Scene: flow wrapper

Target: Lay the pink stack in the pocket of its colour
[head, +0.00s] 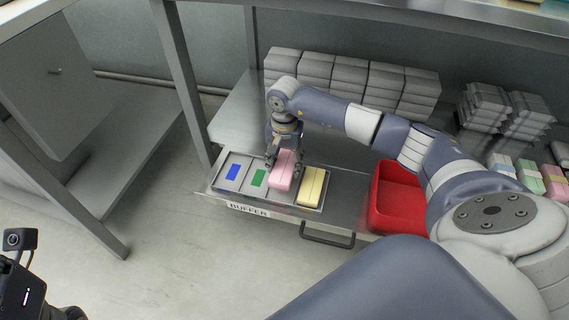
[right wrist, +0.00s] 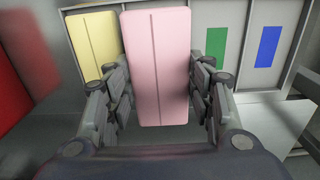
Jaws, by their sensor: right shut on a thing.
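The pink stack (head: 283,172) is between the fingers of my right gripper (head: 286,158), over the third pocket of the buffer tray (head: 234,186). In the right wrist view, the pink stack (right wrist: 157,70) is upright in the picture with a finger at each side. It covers its pocket, so that pocket's colour mark is hidden. I cannot tell whether its underside touches the tray floor. The yellow stack (head: 312,187) lies in the end pocket to its right. My left gripper (head: 40,300) shows only partly at the lower left; its fingertips are not clear.
The pockets with the green mark (head: 259,178) and the blue mark (head: 234,172) are empty. A red bin (head: 398,196) stands right of the tray. Grey stacks (head: 350,78) line the shelf behind. More coloured stacks (head: 528,175) lie at far right. A table leg (head: 182,80) rises left of the tray.

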